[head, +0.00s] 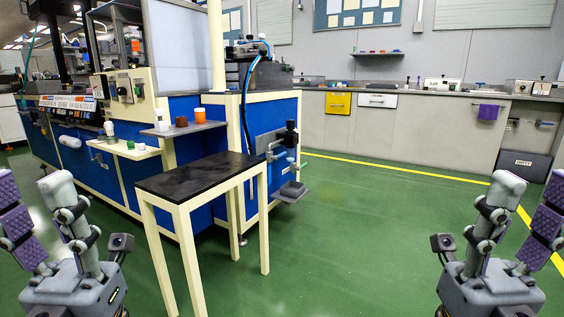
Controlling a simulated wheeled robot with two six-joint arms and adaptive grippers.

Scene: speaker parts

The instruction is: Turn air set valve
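A grey and black valve-like fitting (280,143) is mounted on the right end panel of the blue and cream machine (187,110). It is too small to tell its handle position or whether it is the air set valve. My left gripper (37,190) is raised at the lower left, with its fingers apart and nothing between them. My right gripper (529,192) is raised at the lower right, also with fingers apart and empty. Both are well apart from the fitting.
A black-topped table (195,178) stands in front of the machine. A small grey ledge (292,190) juts out low under the fitting. A long grey counter (420,130) lines the back wall. The green floor (350,230) between table and counter is clear.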

